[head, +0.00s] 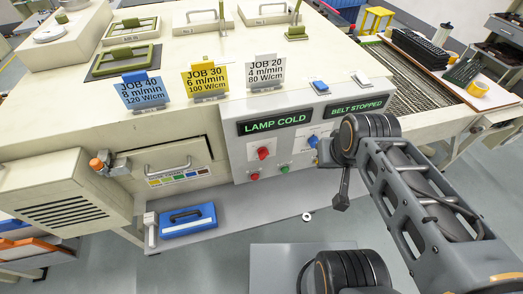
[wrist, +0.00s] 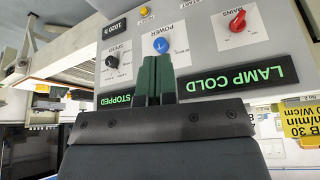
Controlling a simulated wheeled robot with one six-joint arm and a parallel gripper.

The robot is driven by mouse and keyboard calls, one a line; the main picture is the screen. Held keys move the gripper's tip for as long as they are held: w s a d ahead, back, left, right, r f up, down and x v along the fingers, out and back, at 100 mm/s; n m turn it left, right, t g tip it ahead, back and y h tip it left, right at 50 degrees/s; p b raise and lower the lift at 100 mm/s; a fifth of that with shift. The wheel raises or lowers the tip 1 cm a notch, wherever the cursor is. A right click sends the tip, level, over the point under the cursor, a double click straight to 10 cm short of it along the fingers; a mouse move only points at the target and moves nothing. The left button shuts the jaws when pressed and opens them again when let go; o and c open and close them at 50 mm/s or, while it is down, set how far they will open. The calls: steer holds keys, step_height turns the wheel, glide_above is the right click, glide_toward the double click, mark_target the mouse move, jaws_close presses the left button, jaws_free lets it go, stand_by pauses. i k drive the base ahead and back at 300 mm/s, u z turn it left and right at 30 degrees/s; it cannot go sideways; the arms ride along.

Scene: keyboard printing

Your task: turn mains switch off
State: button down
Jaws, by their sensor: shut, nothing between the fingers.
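The mains switch is a red rotary knob (head: 263,153) on the left of the grey control panel (head: 240,168) in the head view. In the wrist view, which is upside down, the red mains knob (wrist: 237,20) is at upper right under the label MAINS. My gripper (wrist: 155,62) has green fingers shut together and empty. Its tips show just below the blue power knob (wrist: 162,45), left of the mains knob; I cannot tell whether they touch the panel. In the head view my arm hides most of the gripper at the panel's right side.
The displays read LAMP COLD (head: 275,121) and BELT STOPPED (head: 356,106). A red button (head: 254,177) and a green button (head: 284,169) sit below the knobs. The black speed knob (wrist: 113,61) is beyond the power knob. A blue case (head: 188,219) lies on the lower shelf.

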mark_target(263, 152)
steer(key=z, duration=1.95)
steer(key=k, duration=1.45)
steer(key=u, duration=1.6)
steer(key=i, duration=0.5)
steer(key=u, duration=0.05)
